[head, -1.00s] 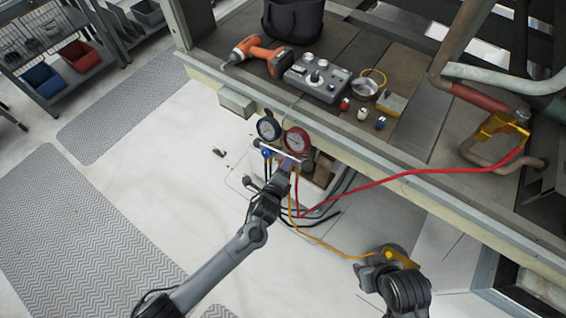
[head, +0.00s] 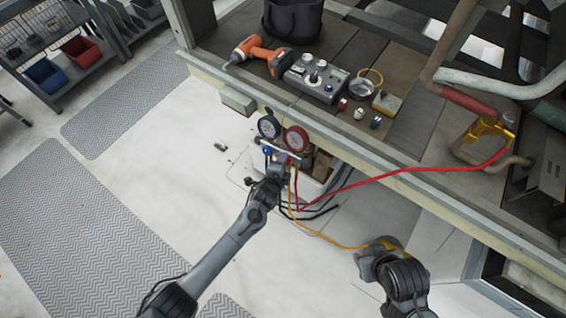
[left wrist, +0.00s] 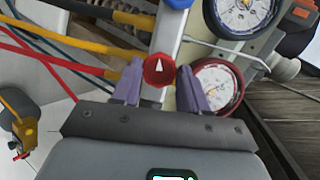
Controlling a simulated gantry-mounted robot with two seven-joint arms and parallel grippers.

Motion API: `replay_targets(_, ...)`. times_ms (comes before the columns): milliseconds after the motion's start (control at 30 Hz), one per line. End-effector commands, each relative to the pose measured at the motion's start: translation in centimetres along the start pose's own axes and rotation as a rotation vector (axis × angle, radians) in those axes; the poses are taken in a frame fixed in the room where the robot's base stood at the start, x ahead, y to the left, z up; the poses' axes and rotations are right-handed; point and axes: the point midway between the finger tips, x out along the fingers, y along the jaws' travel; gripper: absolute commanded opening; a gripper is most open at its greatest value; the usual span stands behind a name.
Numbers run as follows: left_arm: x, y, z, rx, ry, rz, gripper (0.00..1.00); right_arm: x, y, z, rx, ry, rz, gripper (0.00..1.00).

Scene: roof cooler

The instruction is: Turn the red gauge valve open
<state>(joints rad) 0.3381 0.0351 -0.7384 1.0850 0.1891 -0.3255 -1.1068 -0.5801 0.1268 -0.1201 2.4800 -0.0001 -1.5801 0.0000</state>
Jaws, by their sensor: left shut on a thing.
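The gauge manifold hangs at the bench's front edge, with a blue-rimmed gauge (head: 269,127) and a red-rimmed gauge (head: 296,139). The red gauge valve (left wrist: 159,70) is a round red knob with a white arrow mark, below the red-rimmed gauge (left wrist: 217,86) on the manifold bar. My left gripper (left wrist: 158,80) has its purple fingers on either side of this knob and is shut on it. In the head view my left gripper (head: 282,162) hides the knob. My right gripper (head: 372,258) is low at the right, beside a yellow object (head: 388,243); its fingers are not clear.
A red hose (head: 400,171) runs right to a yellow fitting (head: 490,128) on pipes. A yellow hose (head: 325,238) runs down toward my right gripper. A drill (head: 258,53), a control box (head: 316,78) and small parts are on the bench (head: 365,45).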

Motion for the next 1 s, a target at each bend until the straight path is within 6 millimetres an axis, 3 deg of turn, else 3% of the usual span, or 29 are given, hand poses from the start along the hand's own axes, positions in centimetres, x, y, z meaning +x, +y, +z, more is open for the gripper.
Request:
replay_targets(300, 0.0, 0.3, 0.1, 0.001, -0.002, 0.006, 0.13, 0.0, -0.1, 0.0, 0.005, 0.000, -0.004, 0.43)
replay_targets(333, 0.0, 0.3, 0.1, 0.001, -0.002, 0.006, 0.48, 0.0, -0.1, 0.0, 0.005, 0.001, -0.004, 0.43)
replay_targets(467, 0.0, 0.2, 0.1, 0.001, -0.002, 0.005, 0.68, 0.0, -0.2, 0.0, 0.008, 0.001, -0.006, 0.43)
replay_targets(800, -0.1, 0.1, 0.0, 0.001, 0.000, 0.002, 0.69, -0.1, -0.2, -0.1, 0.010, 0.001, -0.008, 0.43)
replay_targets(1000, -1.7, 0.0, 0.1, 0.001, -0.002, 0.003, 0.69, -0.8, -0.2, -0.3, 0.008, 0.001, -0.007, 0.43)
